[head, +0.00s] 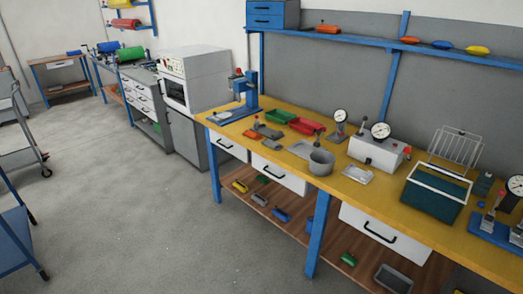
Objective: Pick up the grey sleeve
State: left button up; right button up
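I cannot single out the grey sleeve with certainty. A grey, open-topped cylinder (321,163) stands upright at the front edge of the yellow bench top (240,122) and could be a sleeve or a pot. A smaller dark grey piece (268,132) lies on the bench further left, close to an orange piece (251,134). Neither of my grippers shows in the head view, and nothing is seen touching these things.
A blue press (249,92), red bin (306,126), white gauge box (379,150) and teal tank (433,196) stand on the bench. Drawers (279,174) and a wooden lower shelf (262,207) lie below. Grey floor (130,220) in front is clear; a trolley (18,155) is left.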

aim_at(269, 143)
jog(key=u, duration=0.4)
jog(key=i, duration=1.5)
jog(key=z, duration=0.95)
jog(key=i, duration=0.9)
jog(key=z, duration=0.8)
